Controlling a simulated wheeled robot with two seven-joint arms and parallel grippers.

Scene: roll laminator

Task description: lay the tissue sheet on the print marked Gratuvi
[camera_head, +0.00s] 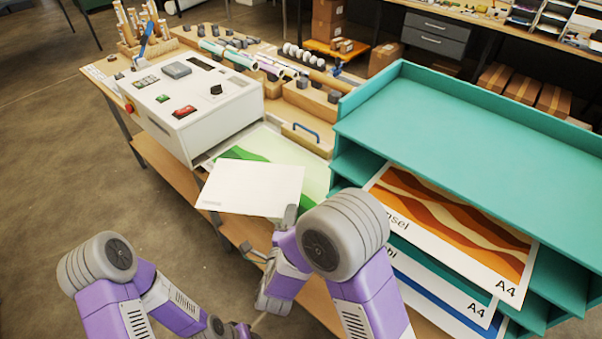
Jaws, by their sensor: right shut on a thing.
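The tissue sheet (250,188) is a plain white sheet with a small grey mark near its left corner. My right gripper (289,216) is shut on its near right edge. The sheet is over a green print (314,171) that lies in front of the laminator (205,105). It covers much of that print, and I cannot tell whether they touch. No name shows on the green print; the name Gratuvi is not readable anywhere. My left gripper (242,328) is low at the bottom edge, mostly hidden, so its jaws cannot be made out.
A teal rack (450,115) stands on the right. It holds an orange print (455,225) ending in "nsel" and a blue print (440,298) below. Rolls (230,52) and grey blocks lie behind the laminator. A blue-handled tool (302,132) lies beside the green print.

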